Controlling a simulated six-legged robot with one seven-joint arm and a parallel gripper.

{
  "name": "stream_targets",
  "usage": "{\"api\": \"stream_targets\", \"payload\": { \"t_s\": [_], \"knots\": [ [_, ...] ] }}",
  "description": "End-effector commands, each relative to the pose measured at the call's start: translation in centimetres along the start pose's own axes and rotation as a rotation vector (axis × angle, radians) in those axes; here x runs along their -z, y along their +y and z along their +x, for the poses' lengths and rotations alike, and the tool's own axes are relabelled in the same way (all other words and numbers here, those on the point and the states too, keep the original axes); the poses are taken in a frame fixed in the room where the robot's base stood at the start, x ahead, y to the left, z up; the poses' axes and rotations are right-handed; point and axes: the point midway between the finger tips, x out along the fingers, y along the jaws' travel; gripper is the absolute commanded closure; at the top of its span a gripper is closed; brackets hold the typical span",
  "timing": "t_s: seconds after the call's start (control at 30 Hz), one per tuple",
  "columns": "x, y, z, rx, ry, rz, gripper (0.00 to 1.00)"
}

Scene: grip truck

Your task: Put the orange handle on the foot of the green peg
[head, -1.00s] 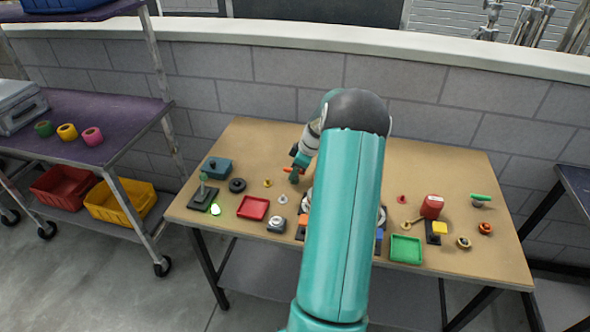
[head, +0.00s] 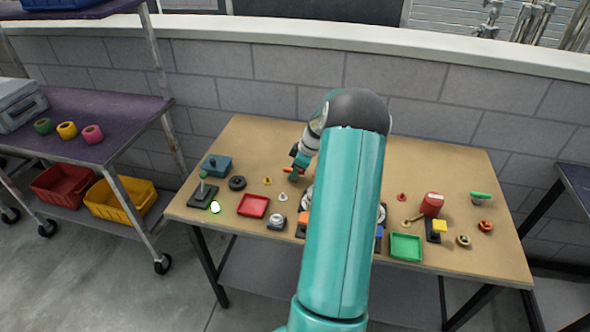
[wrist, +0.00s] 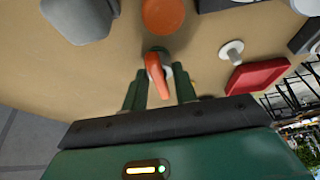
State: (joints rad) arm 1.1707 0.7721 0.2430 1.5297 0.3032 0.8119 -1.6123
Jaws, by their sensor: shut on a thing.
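My gripper (head: 296,173) is low over the back middle of the table, shut on the orange handle (head: 288,170). In the wrist view, the orange handle (wrist: 155,75) shows between the two green fingers of my gripper (wrist: 160,85), tilted, with a pale part beside it. The gap between the handle and the tabletop is hard to judge. The green peg (head: 203,180) stands upright on a dark square foot (head: 201,198) at the table's front left corner, well left of my gripper and apart from it.
My arm hides the table's middle. A green tray (head: 406,247) lies right.

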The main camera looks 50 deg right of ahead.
Motion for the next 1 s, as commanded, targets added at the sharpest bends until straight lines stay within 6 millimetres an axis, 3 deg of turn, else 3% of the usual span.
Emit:
{"api": "stream_targets", "payload": {
  "t_s": [0.73, 0.77, 0.8, 0.87, 1.0],
  "knots": [
    [-0.16, -0.01, 0.37, 0.001, 0.0, 0.0, 0.96],
    [-0.15, 0.0, 0.36, 0.0, 0.0, 0.0, 0.68],
    [-0.15, 0.0, 0.36, 0.0, 0.0, 0.0, 0.6],
    [-0.15, -0.01, 0.36, 0.0, 0.0, 0.0, 0.48],
    [-0.15, 0.0, 0.35, 0.0, 0.0, 0.0, 0.47]
  ]
}}
